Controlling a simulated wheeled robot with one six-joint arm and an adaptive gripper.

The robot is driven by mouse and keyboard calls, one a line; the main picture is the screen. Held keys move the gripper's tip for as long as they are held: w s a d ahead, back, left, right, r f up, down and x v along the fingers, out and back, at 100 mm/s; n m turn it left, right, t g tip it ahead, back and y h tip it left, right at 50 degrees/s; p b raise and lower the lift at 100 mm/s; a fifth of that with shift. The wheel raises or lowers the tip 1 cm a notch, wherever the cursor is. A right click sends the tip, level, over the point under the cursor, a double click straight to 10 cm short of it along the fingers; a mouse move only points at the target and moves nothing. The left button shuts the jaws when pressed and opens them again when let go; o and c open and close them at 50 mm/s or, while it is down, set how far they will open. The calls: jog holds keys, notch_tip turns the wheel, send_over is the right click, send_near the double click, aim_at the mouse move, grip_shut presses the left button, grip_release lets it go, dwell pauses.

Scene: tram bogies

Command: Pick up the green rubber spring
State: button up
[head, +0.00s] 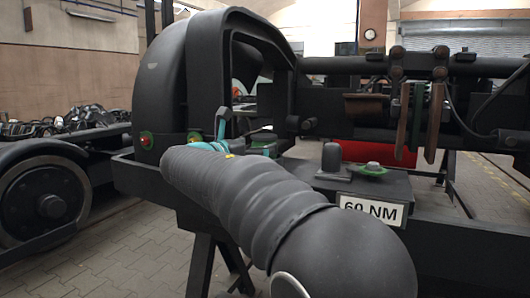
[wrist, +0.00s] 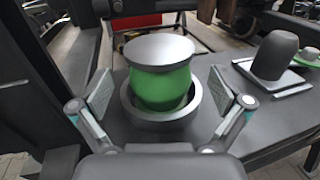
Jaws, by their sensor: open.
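The green rubber spring (wrist: 162,90) stands upright in the wrist view, with a flat grey metal cap (wrist: 158,48) on top. Its lower end sits inside a dark round ring (wrist: 160,116) on the dark bench. My gripper (wrist: 158,92) is open, with one finger pad to the left of the spring and one to the right. Gaps show between both pads and the ring. In the head view my gripper (head: 228,138) is partly hidden behind my arm, and the spring is mostly hidden there.
A "69 NM" sign (head: 372,209) hangs at the bench front. A large dark bogie frame (head: 265,25) rises behind.

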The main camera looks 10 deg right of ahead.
jog(key=x, duration=0.3)
jog(key=c, duration=1.6)
jog(key=shift+r, duration=0.1)
